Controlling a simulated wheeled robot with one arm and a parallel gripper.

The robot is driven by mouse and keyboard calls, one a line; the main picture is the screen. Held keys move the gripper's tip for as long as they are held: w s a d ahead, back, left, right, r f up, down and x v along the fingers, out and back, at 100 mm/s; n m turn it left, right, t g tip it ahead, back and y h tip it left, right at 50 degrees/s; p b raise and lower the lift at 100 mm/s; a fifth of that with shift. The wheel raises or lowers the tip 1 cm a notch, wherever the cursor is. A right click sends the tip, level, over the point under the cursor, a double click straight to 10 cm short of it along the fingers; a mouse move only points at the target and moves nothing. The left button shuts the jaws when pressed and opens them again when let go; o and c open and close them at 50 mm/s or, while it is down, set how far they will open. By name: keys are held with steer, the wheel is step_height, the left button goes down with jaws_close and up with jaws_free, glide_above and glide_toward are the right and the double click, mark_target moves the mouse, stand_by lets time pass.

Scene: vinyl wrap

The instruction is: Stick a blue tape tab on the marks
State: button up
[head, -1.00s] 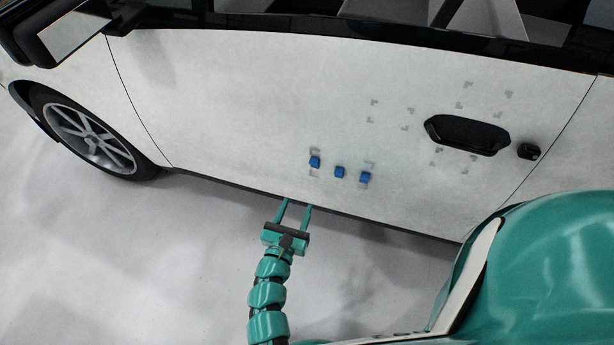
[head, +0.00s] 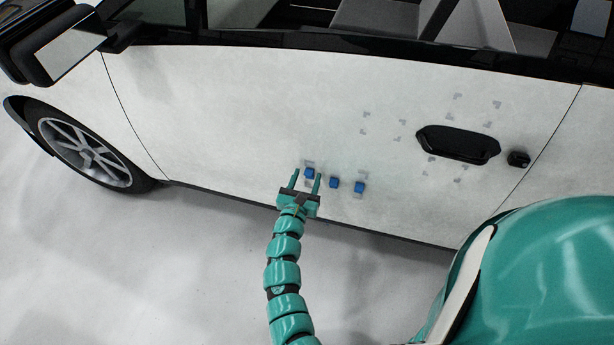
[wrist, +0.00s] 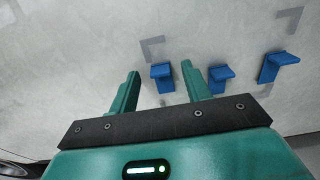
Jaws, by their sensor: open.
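Three blue tape tabs sit in a row low on the white car door: a left tab (head: 309,174), a middle tab (head: 333,183) and a right tab (head: 359,187). Grey corner marks lie around the left and right tabs. My gripper (head: 305,177) is open, with its fingertips on either side of the left tab. In the wrist view the left tab (wrist: 162,76) shows between the two fingers, with no finger visibly touching it. The middle tab (wrist: 220,76) and right tab (wrist: 278,65) are to the right. More grey corner marks (head: 383,125) are left of the door handle.
The black door handle (head: 458,144) has corner marks above and below it, and a small black knob (head: 518,159) to its right. The mirror (head: 55,45) and front wheel (head: 85,153) are at left. The floor (head: 180,260) before the door is clear.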

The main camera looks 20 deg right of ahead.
steer(key=shift+w+d, duration=0.25)
steer(key=shift+d, duration=0.05)
jaws_close()
stand_by(0.4)
steer(key=shift+s+a+b, duration=0.4)
steer(key=shift+s+b, duration=0.15)
stand_by(0.4)
steer(key=b+v, duration=0.2)
steer(key=v, duration=0.5)
stand_by(1.0)
steer(key=shift+w, duration=0.15)
